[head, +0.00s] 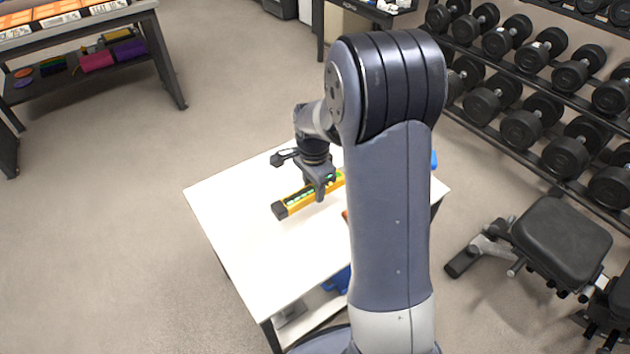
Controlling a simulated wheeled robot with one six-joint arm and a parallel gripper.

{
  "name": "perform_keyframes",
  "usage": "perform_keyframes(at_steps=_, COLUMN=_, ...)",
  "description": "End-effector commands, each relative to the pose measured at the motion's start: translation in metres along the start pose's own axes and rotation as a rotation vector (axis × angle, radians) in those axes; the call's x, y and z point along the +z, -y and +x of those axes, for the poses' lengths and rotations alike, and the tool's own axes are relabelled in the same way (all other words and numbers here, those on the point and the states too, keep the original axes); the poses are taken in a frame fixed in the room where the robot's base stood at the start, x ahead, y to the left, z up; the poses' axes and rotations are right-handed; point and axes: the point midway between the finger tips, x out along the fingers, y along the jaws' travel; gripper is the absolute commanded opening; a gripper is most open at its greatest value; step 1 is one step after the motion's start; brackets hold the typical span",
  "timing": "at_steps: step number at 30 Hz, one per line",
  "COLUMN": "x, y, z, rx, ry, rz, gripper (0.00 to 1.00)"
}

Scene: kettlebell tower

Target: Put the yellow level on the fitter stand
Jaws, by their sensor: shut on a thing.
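The yellow level (299,200) shows over the white table in the head view, a long yellow bar with a black end cap and green vials. My gripper (321,190) is shut on the level near its middle. The level's right end is hidden behind my arm. I cannot tell whether the level touches the table top or is held above it. I cannot make out the fitter stand; my arm hides part of the table.
The white table (240,230) has a clear left side. A small orange-brown thing (345,215) and a blue thing (434,159) show beside my arm. A blue item (337,281) is on the lower shelf. A weight bench (562,238) and dumbbell rack (535,90) stand right.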

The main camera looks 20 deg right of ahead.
Motion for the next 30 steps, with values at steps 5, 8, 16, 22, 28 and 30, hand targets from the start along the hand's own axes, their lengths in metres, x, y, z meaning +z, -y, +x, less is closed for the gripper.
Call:
perform_keyframes(at_steps=5, x=0.001, y=0.0, z=-0.001, rx=0.0, ry=0.0, rz=0.0, gripper=0.05)
perform_keyframes(at_steps=8, x=0.001, y=0.0, z=0.004, rx=0.0, ry=0.0, rz=0.0, gripper=0.05)
perform_keyframes(at_steps=16, x=0.001, y=0.0, z=0.035, rx=0.001, ry=0.0, rz=0.0, gripper=0.05)
perform_keyframes(at_steps=22, x=0.001, y=0.0, z=0.062, rx=0.001, ry=0.0, rz=0.0, gripper=0.05)
perform_keyframes(at_steps=28, x=0.001, y=0.0, z=0.075, rx=0.001, ry=0.0, rz=0.0, gripper=0.05)
perform_keyframes(at_steps=30, x=0.001, y=0.0, z=0.076, rx=0.0, ry=0.0, rz=0.0, gripper=0.05)
